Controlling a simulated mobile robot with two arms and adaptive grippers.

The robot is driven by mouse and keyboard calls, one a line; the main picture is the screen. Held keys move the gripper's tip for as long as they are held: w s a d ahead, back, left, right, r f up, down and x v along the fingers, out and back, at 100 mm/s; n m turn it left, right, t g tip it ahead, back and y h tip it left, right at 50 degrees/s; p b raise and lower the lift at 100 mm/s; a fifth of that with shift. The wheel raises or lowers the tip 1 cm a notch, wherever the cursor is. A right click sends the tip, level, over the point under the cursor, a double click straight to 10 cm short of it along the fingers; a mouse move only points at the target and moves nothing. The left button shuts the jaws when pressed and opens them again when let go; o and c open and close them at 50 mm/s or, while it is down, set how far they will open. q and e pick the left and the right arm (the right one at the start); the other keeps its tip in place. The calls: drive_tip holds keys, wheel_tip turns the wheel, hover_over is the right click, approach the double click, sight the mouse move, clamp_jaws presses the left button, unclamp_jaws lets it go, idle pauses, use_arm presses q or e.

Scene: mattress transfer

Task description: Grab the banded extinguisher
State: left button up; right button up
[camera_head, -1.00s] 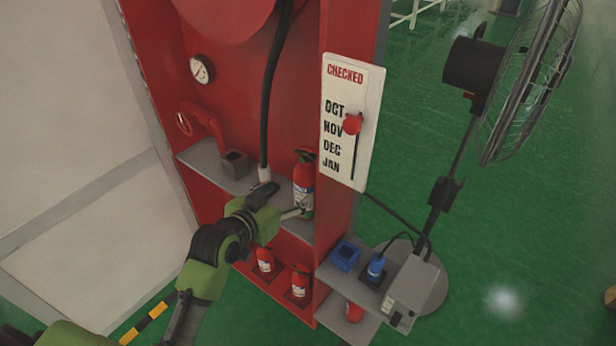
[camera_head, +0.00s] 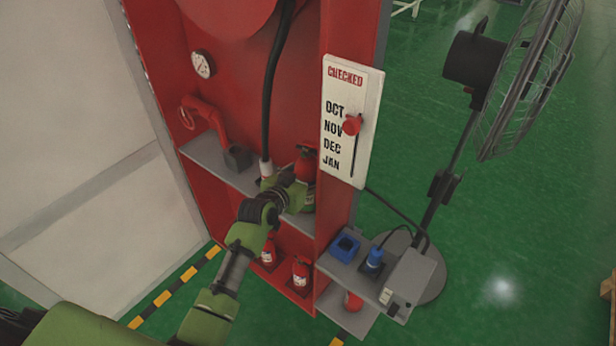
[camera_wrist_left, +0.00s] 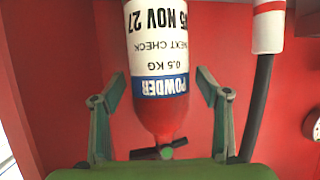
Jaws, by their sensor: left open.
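A red extinguisher (camera_head: 306,163) with a dark top stands on the upper shelf of the red cabinet, at its right side. In the left wrist view the extinguisher (camera_wrist_left: 158,45) appears upside down, with a white label and a blue band reading POWDER. My left gripper (camera_head: 294,192) is at the extinguisher in the head view and partly hides its lower part. In the wrist view my left gripper's fingers (camera_wrist_left: 162,88) are open, one on each side of the extinguisher, with visible gaps. My right gripper is not in view.
Smaller extinguishers (camera_head: 301,272) stand on the lower shelf. A black hose (camera_head: 270,100) hangs left of the large extinguisher, and a red pipe (camera_head: 207,116) is further left. The CHECKED board (camera_head: 348,95), a side shelf (camera_head: 345,268) and a fan (camera_head: 530,80) are to the right.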

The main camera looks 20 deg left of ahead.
use_arm(q)
drive_tip(key=shift+w+f, duration=0.1)
drive_tip(key=shift+w, duration=0.15)
drive_tip(key=shift+c, duration=0.3)
drive_tip(key=c, duration=1.9)
drive_tip(key=shift+w+r, duration=0.1)
drive_tip(key=shift+r, duration=0.15)
